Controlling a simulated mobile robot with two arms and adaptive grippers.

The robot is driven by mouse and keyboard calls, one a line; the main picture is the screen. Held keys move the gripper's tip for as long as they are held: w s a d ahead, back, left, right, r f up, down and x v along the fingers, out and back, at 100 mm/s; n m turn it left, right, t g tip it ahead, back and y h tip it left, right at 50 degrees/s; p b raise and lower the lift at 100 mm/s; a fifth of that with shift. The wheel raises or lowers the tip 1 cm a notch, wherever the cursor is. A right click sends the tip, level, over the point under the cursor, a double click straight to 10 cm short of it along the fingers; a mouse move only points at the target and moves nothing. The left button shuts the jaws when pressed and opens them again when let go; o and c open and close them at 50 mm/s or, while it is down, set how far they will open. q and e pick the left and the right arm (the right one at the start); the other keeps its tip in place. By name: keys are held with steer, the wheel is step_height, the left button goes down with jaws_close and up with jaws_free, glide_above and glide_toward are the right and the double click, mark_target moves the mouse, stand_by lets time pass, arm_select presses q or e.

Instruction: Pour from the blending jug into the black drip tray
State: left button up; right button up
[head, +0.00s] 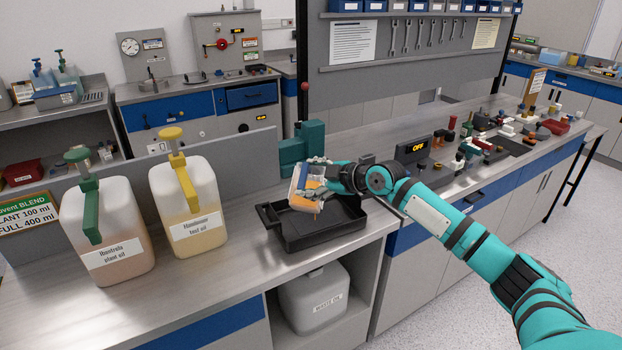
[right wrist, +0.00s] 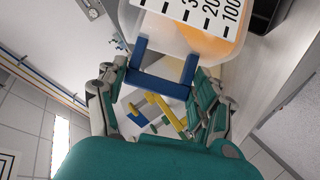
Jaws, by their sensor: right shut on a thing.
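My right gripper (head: 330,174) is shut on the blending jug (head: 304,190) by its blue handle (right wrist: 165,70). The jug is translucent with a white scale label, and it is strongly tilted above the black drip tray (head: 318,241). Orange liquid (right wrist: 212,46) shows inside the jug in the right wrist view, near its wall. My left gripper is not in view.
Two labelled oil canisters, one with a green pump (head: 108,235) and one with a yellow pump (head: 189,205), stand left of the tray. A dark teal block (head: 303,145) rises behind it. A waste oil container (head: 314,298) sits below. Small parts crowd the right bench.

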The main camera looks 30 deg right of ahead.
steer(key=shift+r, duration=0.15)
steer(key=shift+w+d+r+m+g, duration=0.15)
steer(key=shift+w+d+m+g, duration=0.1)
steer(key=shift+m+g, duration=0.05)
stand_by(0.5)
steer(key=shift+w+d+m+g+y, duration=0.3)
steer(key=shift+w+g+y, duration=0.1)
steer(key=shift+w+d, duration=0.1)
steer(key=shift+d, duration=0.05)
steer(key=shift+w+d+m+g, duration=0.2)
steer(key=shift+w+m+g, duration=0.1)
steer(key=shift+m, duration=0.1)
stand_by(0.4)
